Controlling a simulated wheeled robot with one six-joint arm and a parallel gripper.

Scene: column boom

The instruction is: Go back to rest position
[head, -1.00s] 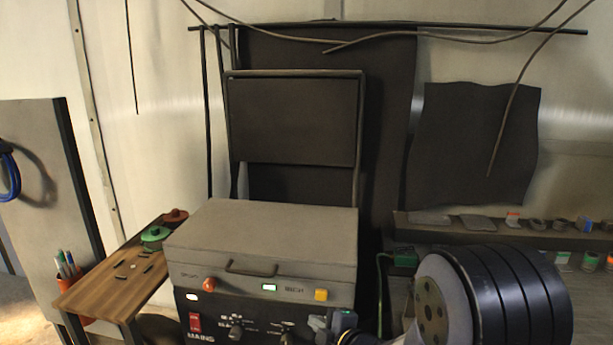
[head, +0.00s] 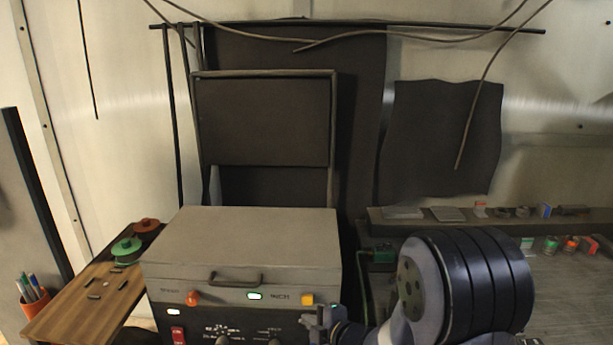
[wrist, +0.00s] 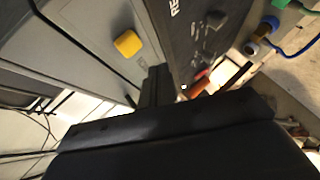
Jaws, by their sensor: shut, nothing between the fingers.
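My gripper (head: 318,322) is low in the head view, in front of the right part of a grey machine (head: 240,235) with a lid handle and a control panel. In the wrist view my gripper (wrist: 157,85) shows as dark fingers, shut and empty. The machine's yellow button (wrist: 128,43) is just left of the fingers there. It also shows at the panel's right end in the head view (head: 307,299). I cannot tell whether the fingers touch the panel. My arm covers the area right of the machine.
A wooden side table (head: 85,300) with green and red spools stands left of the machine. An orange cup of pens (head: 33,294) is beside it. A shelf (head: 460,219) with small items runs along the right wall. Cables hang at the top.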

